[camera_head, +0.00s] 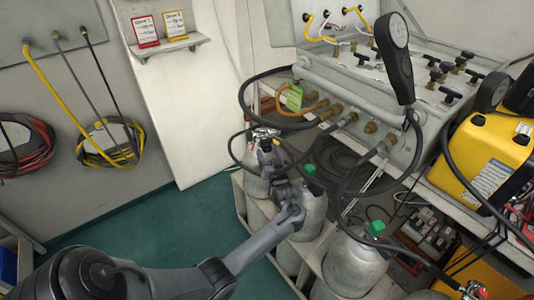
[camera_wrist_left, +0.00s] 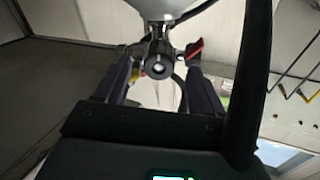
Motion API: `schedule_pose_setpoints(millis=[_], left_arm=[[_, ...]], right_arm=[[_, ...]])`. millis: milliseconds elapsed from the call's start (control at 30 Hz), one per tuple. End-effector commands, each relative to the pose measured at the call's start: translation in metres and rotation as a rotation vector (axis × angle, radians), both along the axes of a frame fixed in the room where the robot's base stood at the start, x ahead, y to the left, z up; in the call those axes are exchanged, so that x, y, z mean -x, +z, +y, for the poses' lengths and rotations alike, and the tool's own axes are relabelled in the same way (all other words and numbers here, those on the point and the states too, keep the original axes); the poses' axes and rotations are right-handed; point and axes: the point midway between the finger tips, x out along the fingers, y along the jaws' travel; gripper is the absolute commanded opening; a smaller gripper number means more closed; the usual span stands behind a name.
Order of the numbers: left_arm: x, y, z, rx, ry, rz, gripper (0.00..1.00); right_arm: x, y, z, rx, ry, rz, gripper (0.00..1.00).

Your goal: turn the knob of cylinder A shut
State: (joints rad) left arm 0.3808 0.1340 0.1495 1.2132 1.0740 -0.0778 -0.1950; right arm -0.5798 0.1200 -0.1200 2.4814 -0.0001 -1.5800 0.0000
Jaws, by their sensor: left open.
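Several grey gas cylinders stand in a rack under the panel. The leftmost cylinder (camera_head: 256,184) is partly behind my left gripper (camera_head: 266,142), which is at its valve end. My gripper and wrist hide that cylinder's knob in the head view. In the left wrist view, a round metal valve fitting (camera_wrist_left: 160,67) on the cylinder (camera_wrist_left: 165,8) lies between the two open dark fingers of the left gripper (camera_wrist_left: 158,74). I cannot tell whether the fingers touch anything. I cannot read which cylinder is A. My right gripper is not in view.
Other cylinders to the right carry green knobs (camera_head: 375,229). The grey valve panel (camera_head: 340,85) with hoses and a black gauge (camera_head: 397,55) is above. A yellow case (camera_head: 482,160) is on the right. Black hoses loop close around my gripper. Green floor (camera_head: 130,232) is open at left.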

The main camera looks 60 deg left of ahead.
Motion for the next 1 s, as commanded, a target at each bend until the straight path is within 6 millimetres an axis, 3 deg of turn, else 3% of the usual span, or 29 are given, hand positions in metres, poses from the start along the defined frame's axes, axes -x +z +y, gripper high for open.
schedule_pose_setpoints(millis=[100,300,667,1000], left_arm=[[-0.005,-0.002,0.016,0.0,0.002,-0.001,0.69],[-0.01,-0.001,0.03,-0.001,0.0,-0.001,0.69],[-0.01,0.0,0.033,0.001,0.0,-0.001,0.69],[-0.01,0.0,0.033,0.001,0.0,-0.001,0.18]], right_arm=[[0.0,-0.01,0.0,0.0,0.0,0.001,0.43],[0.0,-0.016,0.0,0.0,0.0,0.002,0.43],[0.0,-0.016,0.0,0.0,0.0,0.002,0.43],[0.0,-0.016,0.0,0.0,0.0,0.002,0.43]])
